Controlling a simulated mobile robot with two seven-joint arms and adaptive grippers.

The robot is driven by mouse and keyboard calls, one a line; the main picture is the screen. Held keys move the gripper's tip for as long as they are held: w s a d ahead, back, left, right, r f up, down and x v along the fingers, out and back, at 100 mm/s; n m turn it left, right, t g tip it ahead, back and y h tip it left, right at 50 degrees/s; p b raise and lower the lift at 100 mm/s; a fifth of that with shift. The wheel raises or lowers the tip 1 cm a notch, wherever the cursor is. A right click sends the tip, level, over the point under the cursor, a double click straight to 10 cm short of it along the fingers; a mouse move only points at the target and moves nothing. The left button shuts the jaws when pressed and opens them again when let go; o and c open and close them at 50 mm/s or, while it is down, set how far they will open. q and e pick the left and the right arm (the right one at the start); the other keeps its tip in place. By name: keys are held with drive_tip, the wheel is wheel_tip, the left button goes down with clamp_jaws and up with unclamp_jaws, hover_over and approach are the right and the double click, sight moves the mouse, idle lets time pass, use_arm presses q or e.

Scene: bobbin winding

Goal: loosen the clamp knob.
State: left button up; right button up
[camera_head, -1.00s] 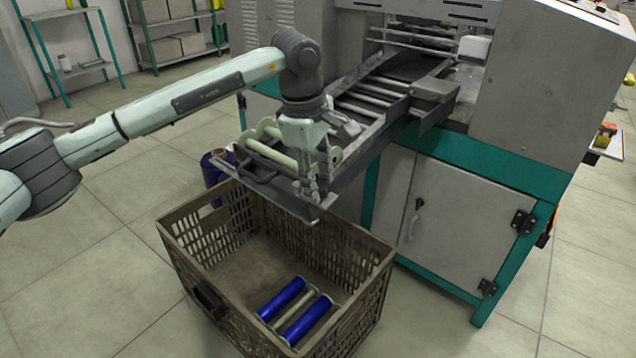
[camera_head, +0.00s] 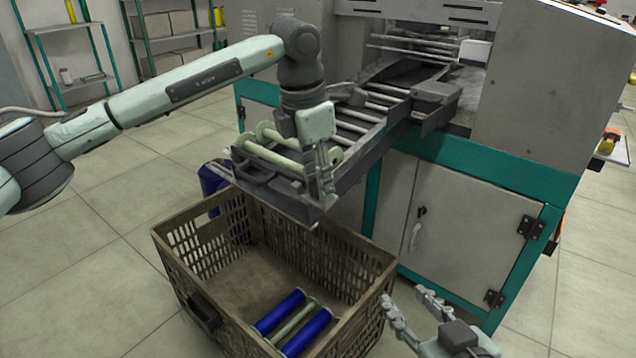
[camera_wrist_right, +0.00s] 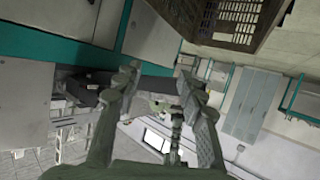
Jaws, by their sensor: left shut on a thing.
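The grey roller chute (camera_head: 352,150) slopes out of the machine, and pale bobbins (camera_head: 274,158) lie at its lower end. My left gripper (camera_head: 326,197) is at the chute's near right corner, fingers pointing down, shut on what looks like the chute's edge; the fingers hide the exact contact. I cannot make out the clamp knob in any view. My right gripper (camera_head: 408,306) is open and empty, low to the right of the crate and in front of the cabinet door. Its spread fingers also show in the right wrist view (camera_wrist_right: 160,78).
A brown plastic crate (camera_head: 168,262) stands on the floor below the chute, with two blue bobbins (camera_head: 279,311) and a pale one inside. A blue object (camera_head: 212,178) is behind the crate. The machine cabinet (camera_head: 462,225) is at the right. Floor at the left is clear.

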use_arm(q)
drive_tip(key=n+b, duration=0.2)
drive_tip(key=n, duration=0.5)
drive_tip(key=shift+n, duration=1.5)
use_arm(e)
drive_tip(key=a+r+t+y, duration=0.4)
drive_tip(key=a+r+t, duration=0.2)
drive_tip(key=r, duration=0.6)
use_arm(q)
drive_tip(key=o, duration=1.2)
drive_tip(key=shift+c, duration=0.2)
use_arm(e)
drive_tip(key=shift+r, duration=0.1)
use_arm(q)
drive_tip(key=shift+r, duration=0.1)
use_arm(e)
drive_tip(key=shift+d, duration=0.1)
use_arm(q)
wheel_tip(320, 180, up, 12)
drive_tip(key=s+a, duration=0.1)
drive_tip(key=shift+s+a, duration=0.25)
drive_tip(key=shift+s, duration=0.1)
drive_tip(key=shift+f, duration=0.2)
use_arm(e)
drive_tip(key=shift+s, duration=0.1)
